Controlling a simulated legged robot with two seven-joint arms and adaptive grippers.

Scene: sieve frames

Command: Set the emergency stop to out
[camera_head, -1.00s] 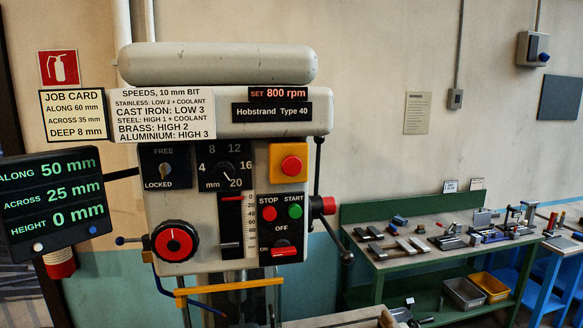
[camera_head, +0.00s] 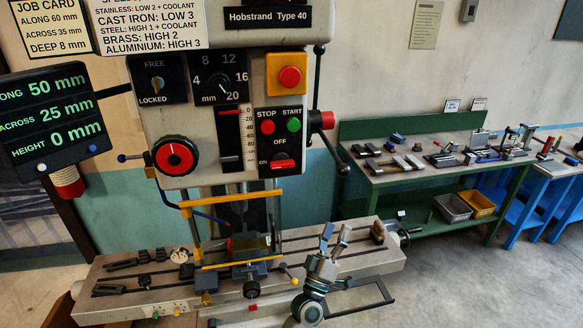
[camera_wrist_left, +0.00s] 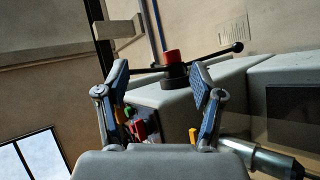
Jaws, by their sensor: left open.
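The emergency stop (camera_head: 290,77) is a red round button on a yellow square plate, on the upper right of the drill's grey head. I cannot tell whether it is pressed in or out. My left gripper (camera_head: 336,234) is open and empty, pointing up in front of the drill table, well below the stop and a little to its right. In the left wrist view its two fingers (camera_wrist_left: 160,72) are spread apart with nothing between them. My right gripper is not in view.
The drill's feed handle (camera_head: 328,120), with a red hub and black levers, stands right of the stop. Below are STOP and START buttons (camera_head: 280,126) and a red switch. The drill table (camera_head: 350,265) lies under the head. A green workbench (camera_head: 400,175) with tools is at right.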

